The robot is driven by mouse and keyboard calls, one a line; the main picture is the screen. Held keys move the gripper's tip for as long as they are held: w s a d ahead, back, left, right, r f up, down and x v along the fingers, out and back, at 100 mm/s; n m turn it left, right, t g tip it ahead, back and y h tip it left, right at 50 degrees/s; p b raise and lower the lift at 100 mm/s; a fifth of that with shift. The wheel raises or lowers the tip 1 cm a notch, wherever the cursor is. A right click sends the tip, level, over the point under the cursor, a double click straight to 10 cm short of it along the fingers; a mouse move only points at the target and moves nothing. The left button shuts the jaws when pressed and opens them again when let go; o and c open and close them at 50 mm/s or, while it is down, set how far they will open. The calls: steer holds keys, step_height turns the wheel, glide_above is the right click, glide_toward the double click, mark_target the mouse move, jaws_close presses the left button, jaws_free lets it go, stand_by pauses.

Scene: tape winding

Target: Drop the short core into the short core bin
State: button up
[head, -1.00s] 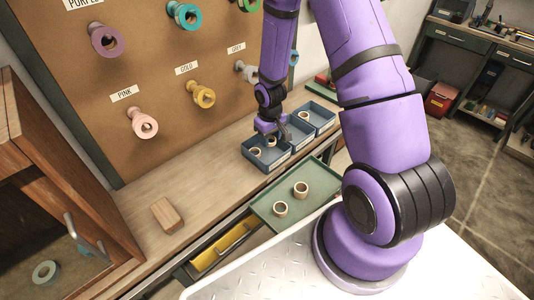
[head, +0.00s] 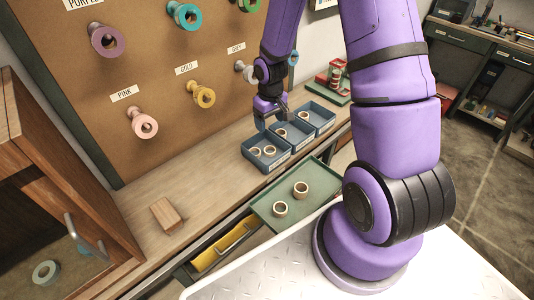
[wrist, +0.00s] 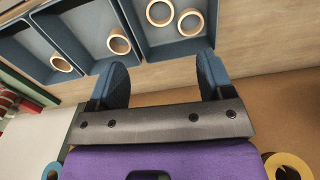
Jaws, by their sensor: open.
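Three blue bins stand in a row on the bench. The front-left bin (head: 283,161) holds two tan ring cores, one at its left (head: 255,152) and one at its right (head: 269,150). The middle bin holds one core (head: 282,132), and the far bin holds another (head: 304,115). My gripper (head: 271,123) is open and empty above the bins, near the back of the front-left one. In the wrist view my gripper (wrist: 162,70) has its fingers spread, with the two-core bin (wrist: 178,48) beyond them. I cannot tell which bin is for short cores.
A green tray (head: 262,205) with two upright cores (head: 280,208) (head: 300,189) sits at the bench's front. A wooden block (head: 166,215) lies to the left. The pegboard (head: 150,75) with coloured rolls on pegs rises behind. A wooden cabinet (head: 50,200) stands at left.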

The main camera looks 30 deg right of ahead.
steer(key=shift+r, duration=1.7)
steer(key=s+a+r+t+h, duration=0.15)
steer(key=s+r, duration=0.25)
steer(key=r, duration=0.7)
steer(key=s+a+r+t+y, duration=0.1)
steer(key=s+a+r, duration=0.15)
steer(key=r, duration=0.75)
steer(key=s+a+r+t, duration=0.1)
steer(key=s+r, duration=0.4)
steer(key=s, duration=0.3)
steer(key=s+a+r+m+t, duration=0.1)
steer(key=s+r, duration=0.5)
steer(key=s, duration=0.3)
steer(key=shift+s+a+r+t, duration=0.15)
steer(key=shift+a+r+t, duration=0.1)
steer(key=shift+a+t, duration=0.1)
